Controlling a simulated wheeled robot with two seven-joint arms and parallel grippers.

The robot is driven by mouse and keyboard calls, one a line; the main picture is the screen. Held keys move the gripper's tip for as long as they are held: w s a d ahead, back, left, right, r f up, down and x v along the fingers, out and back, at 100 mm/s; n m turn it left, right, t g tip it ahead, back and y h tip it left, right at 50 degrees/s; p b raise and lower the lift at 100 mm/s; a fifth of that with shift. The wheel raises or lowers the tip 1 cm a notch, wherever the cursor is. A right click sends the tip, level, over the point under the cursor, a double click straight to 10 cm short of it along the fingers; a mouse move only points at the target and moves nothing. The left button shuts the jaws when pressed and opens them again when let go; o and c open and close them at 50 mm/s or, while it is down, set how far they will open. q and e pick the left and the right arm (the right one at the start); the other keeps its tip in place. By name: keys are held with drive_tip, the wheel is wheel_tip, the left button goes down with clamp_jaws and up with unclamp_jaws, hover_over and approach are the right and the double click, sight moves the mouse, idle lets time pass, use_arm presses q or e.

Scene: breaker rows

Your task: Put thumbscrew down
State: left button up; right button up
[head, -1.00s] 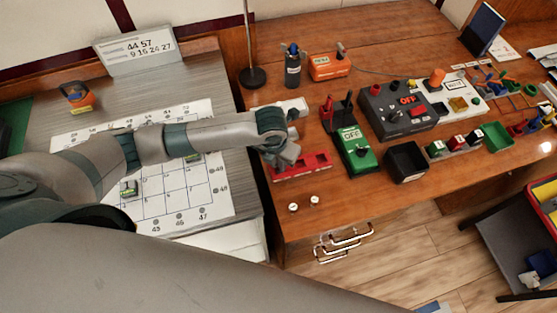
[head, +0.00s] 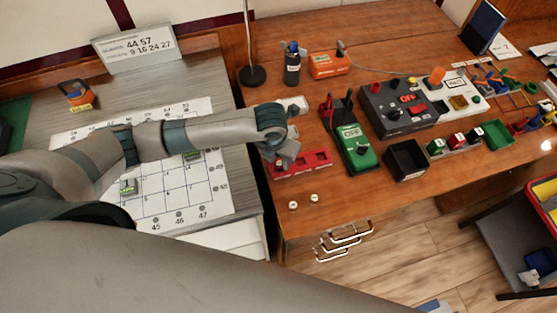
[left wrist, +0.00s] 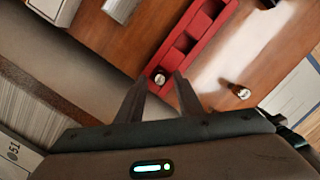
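My left gripper (left wrist: 158,84) is open, its two fingertips apart, over the near end of the red tray (left wrist: 188,45). A silver thumbscrew (left wrist: 160,78) shows between the fingertips, at the tray's end compartment; neither finger visibly touches it. Another thumbscrew (left wrist: 240,93) stands on the wooden table beside the tray. In the head view, the left gripper (head: 287,160) hangs at the left part of the red tray (head: 316,161) and hides some of it. Two thumbscrews (head: 293,205) (head: 315,198) stand on the table in front of the tray. My right gripper is not in view.
A green OFF box (head: 357,148), a black bin (head: 406,160) and a dark control box (head: 398,108) stand right of the tray. A white block (head: 294,104) lies behind the gripper. A numbered sheet (head: 170,205) covers the left bench.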

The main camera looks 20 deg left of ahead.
use_arm(q)
wheel_tip(320, 180, up, 11)
drive_tip(key=s+b, duration=0.1)
drive_tip(key=b, duration=0.1)
drive_tip(key=shift+s+a, duration=0.15)
drive_tip(key=shift+s, duration=0.15)
